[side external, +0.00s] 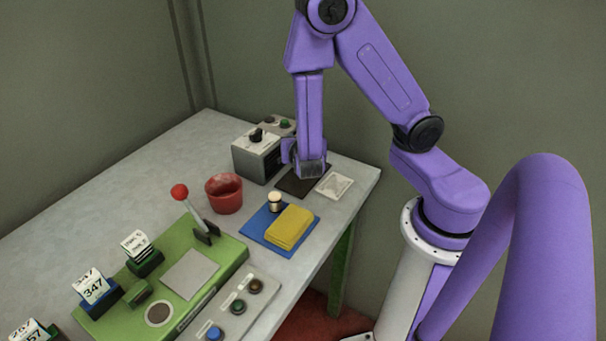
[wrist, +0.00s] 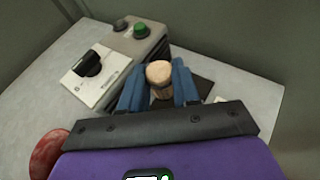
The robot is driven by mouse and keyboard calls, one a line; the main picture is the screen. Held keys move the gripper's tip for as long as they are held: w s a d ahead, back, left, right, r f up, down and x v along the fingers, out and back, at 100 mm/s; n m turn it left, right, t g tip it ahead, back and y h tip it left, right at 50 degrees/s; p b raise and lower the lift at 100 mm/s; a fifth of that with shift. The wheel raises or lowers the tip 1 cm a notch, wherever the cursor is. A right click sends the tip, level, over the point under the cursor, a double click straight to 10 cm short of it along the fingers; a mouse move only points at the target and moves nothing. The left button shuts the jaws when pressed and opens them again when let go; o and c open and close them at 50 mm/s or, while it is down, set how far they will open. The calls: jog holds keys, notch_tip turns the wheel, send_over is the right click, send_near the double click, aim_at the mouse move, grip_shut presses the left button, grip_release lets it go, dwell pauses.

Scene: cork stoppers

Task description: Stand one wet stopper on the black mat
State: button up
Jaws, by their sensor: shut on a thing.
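My gripper (side external: 311,172) is low over the black mat (side external: 294,187) at the far end of the table. In the wrist view its two blue fingers (wrist: 160,88) are shut on a stopper (wrist: 160,74), with a pale tan top and a darker brown body. The held stopper is hidden in the side view, and I cannot tell whether it touches the mat, which shows around the fingers (wrist: 206,90). Another stopper (side external: 275,201), pale on top and dark lower down, stands on the blue mat (side external: 254,227) beside a folded yellow cloth (side external: 290,227).
A grey box with a black knob (side external: 257,152) stands just left of my gripper. A white card (side external: 335,186) lies right of the black mat. A red bowl (side external: 224,194) and a green panel with a red-knobbed lever (side external: 180,192) are nearer the camera.

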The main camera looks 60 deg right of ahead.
jog(key=shift+d+f, duration=0.25)
jog(key=shift+d, duration=0.1)
jog(key=shift+s+f, duration=0.1)
jog(key=shift+f, duration=3.65)
jog(key=shift+f, duration=0.15)
jog(key=o, duration=1)
